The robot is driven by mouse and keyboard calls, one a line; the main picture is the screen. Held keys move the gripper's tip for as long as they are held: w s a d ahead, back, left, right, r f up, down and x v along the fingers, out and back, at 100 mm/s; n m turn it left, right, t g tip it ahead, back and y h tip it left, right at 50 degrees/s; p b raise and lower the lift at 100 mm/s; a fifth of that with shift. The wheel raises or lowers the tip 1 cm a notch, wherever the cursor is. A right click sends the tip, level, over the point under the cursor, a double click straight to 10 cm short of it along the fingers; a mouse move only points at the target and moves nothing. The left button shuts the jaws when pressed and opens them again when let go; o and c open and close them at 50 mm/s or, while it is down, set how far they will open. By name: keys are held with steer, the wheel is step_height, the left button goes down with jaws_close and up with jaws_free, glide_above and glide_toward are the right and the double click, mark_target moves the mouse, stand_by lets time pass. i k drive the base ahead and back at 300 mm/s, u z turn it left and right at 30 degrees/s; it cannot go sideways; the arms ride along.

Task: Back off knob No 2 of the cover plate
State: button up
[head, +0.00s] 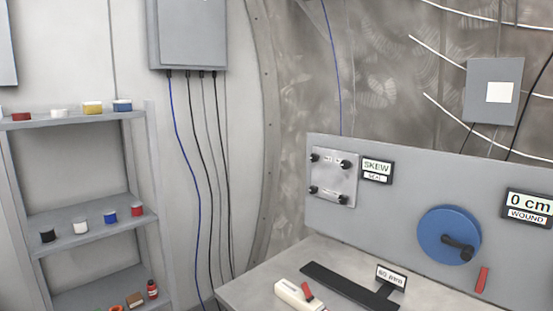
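The cover plate (333,177) is a pale square metal plate on the left end of the grey upright panel. A dark knob sits near each corner: upper left (315,157), upper right (345,164), lower left (313,189) and lower right (343,199). Small labels beside the knobs are too small to read, so I cannot tell which is No 2. A sign (377,170) right of the plate reads "SKEW", with a smaller line under it. My gripper is not in view.
The bench (250,290) below holds a white block with a red lever (297,294), a black flat bar (345,285) and a small tag (391,276). A blue wheel with a crank (449,235) and a "0 cm WOUND" display (529,207) are further right. Shelves (90,225) stand left.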

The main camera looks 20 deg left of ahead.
mark_target(344, 164)
steer(key=u, duration=1)
steer(key=i, duration=1)
steer(key=u, duration=0.95)
